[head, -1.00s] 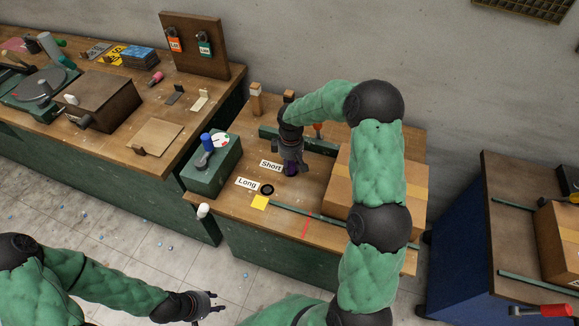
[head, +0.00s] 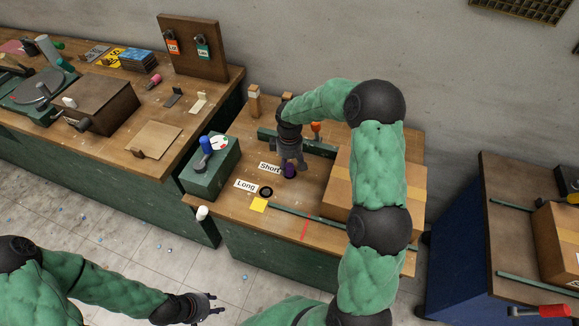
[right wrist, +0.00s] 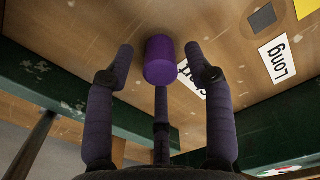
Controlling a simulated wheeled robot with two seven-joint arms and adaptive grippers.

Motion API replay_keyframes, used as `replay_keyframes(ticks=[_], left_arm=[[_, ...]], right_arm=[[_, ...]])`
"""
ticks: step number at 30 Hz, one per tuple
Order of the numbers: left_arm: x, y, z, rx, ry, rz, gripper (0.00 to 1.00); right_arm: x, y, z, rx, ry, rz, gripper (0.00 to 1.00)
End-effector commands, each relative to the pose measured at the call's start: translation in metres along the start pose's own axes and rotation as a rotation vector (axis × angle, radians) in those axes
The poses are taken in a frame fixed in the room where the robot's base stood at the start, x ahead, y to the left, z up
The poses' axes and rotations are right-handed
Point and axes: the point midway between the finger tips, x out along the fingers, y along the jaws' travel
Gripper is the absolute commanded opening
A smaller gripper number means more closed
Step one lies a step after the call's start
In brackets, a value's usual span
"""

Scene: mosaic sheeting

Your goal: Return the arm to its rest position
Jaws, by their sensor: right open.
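My right gripper (head: 290,164) hangs over the small middle table, just behind a purple cylinder (head: 289,171) by the "Short" label (head: 269,168). In the right wrist view the purple cylinder (right wrist: 161,61) stands on the wooden top between the spread fingers of the right gripper (right wrist: 163,68), with gaps on both sides. The label is partly hidden behind a finger there. My left gripper (head: 212,305) is over the floor at the lower left, with its fingers apart and nothing seen in it.
A cardboard box (head: 337,194) stands right of the right gripper, partly behind my arm. A green box with a blue knob (head: 210,165) is at the left.

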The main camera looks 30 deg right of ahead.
Motion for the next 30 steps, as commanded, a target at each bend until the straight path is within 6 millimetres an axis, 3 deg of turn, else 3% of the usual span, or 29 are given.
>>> replay_keyframes(ticks=[1, 3, 12, 25, 30], left_arm=[[-0.011, 0.004, 0.0, 0.0, 0.001, 0.0, 0.4], [-0.018, 0.006, 0.0, 0.0, 0.001, 0.0, 0.4], [-0.031, 0.011, 0.001, 0.0, 0.001, 0.0, 0.4], [-0.035, 0.013, 0.001, 0.0, 0.0, 0.0, 0.4], [-0.06, 0.021, 0.002, 0.0, 0.0, 0.0, 0.4]], right_arm=[[-0.017, -0.002, -0.004, -0.001, 0.002, 0.002, 0.53], [-0.031, -0.004, -0.007, -0.001, 0.002, 0.002, 0.53], [-0.076, -0.006, -0.009, 0.001, 0.002, 0.002, 0.53], [-0.09, -0.006, -0.009, 0.0, -0.001, 0.0, 0.53], [-0.116, -0.006, -0.009, 0.001, 0.0, 0.001, 0.53]])
